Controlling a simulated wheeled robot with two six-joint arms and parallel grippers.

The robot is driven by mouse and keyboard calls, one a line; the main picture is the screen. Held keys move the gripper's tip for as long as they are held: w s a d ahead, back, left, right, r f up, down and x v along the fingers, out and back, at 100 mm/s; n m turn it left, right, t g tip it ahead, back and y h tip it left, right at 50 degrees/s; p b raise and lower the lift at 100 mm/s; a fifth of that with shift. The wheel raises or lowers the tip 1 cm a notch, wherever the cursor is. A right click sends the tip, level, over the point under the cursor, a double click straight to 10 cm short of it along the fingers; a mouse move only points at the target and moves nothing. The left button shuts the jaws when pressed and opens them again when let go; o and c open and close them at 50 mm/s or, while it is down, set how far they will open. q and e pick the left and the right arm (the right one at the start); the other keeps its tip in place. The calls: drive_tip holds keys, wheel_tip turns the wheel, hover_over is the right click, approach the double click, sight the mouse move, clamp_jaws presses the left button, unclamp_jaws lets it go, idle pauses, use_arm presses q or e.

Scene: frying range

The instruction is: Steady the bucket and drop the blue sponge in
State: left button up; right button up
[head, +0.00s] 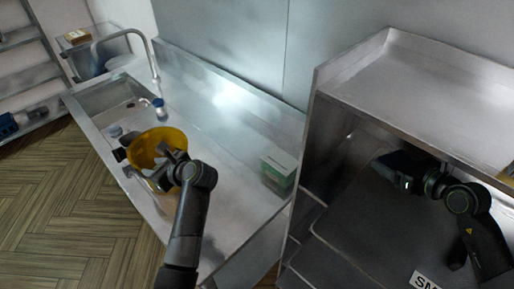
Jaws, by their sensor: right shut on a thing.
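A yellow bucket (143,145) stands on the metal counter just right of the sink. My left gripper (156,163) is at the bucket's near side, its two fingers spread apart with yellow showing between them. I cannot tell whether the fingers touch the bucket. My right gripper (383,166) is far to the right, in front of the dark metal cabinet. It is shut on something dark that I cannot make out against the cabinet. I cannot clearly identify the blue sponge; the inside of the bucket is partly hidden by my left gripper.
The sink (108,98) with its tall faucet (154,62) is at the left. A small blue-topped item (158,103) is near it. A green and white box (278,172) stands at the counter's right end, beside the tall metal cabinet (420,80). The middle counter is clear.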

sight(131, 162)
use_arm(q)
drive_tip(key=x, duration=1.1)
drive_tip(key=shift+a+r, duration=0.1)
drive_tip(key=shift+a, duration=0.1)
clamp_jaws()
idle(0.8)
